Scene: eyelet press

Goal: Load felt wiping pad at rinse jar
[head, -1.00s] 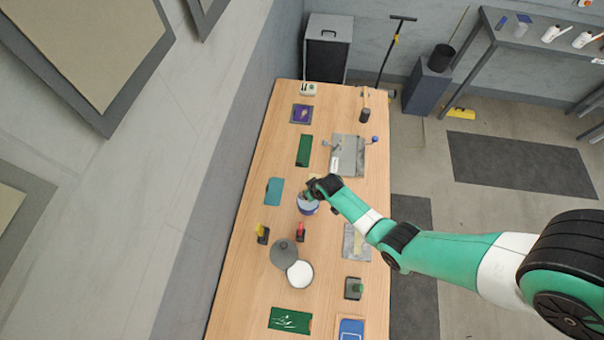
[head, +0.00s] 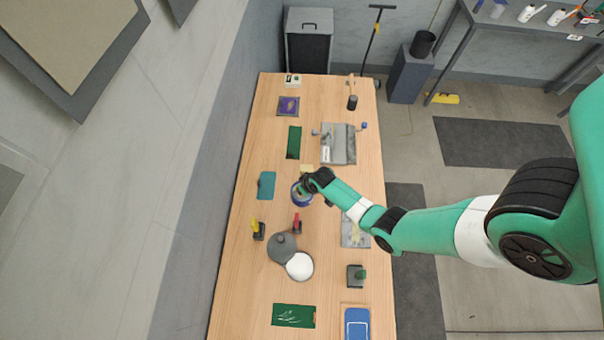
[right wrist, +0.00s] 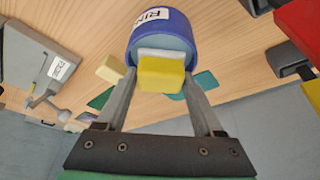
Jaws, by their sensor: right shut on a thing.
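The blue rinse jar (head: 301,198) stands mid-table in the head view, partly covered by my right gripper (head: 308,187). In the right wrist view the jar (right wrist: 163,32) shows part of a label reading "RIN". My right gripper (right wrist: 160,80) is shut on a small yellow pad (right wrist: 161,73) with a pale layer behind it. The pad overlaps the jar's mouth in this view; I cannot tell whether it touches the jar or how deep it sits. My left gripper is not in view.
A pale yellow block (right wrist: 110,69) lies near the jar. A teal mat (head: 266,185) is left of it. Red (head: 297,222) and yellow (head: 257,229) handled tools, a grey lidded pot (head: 281,248) and a white round dish (head: 299,266) are nearer. A grey press plate (head: 340,144) lies beyond.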

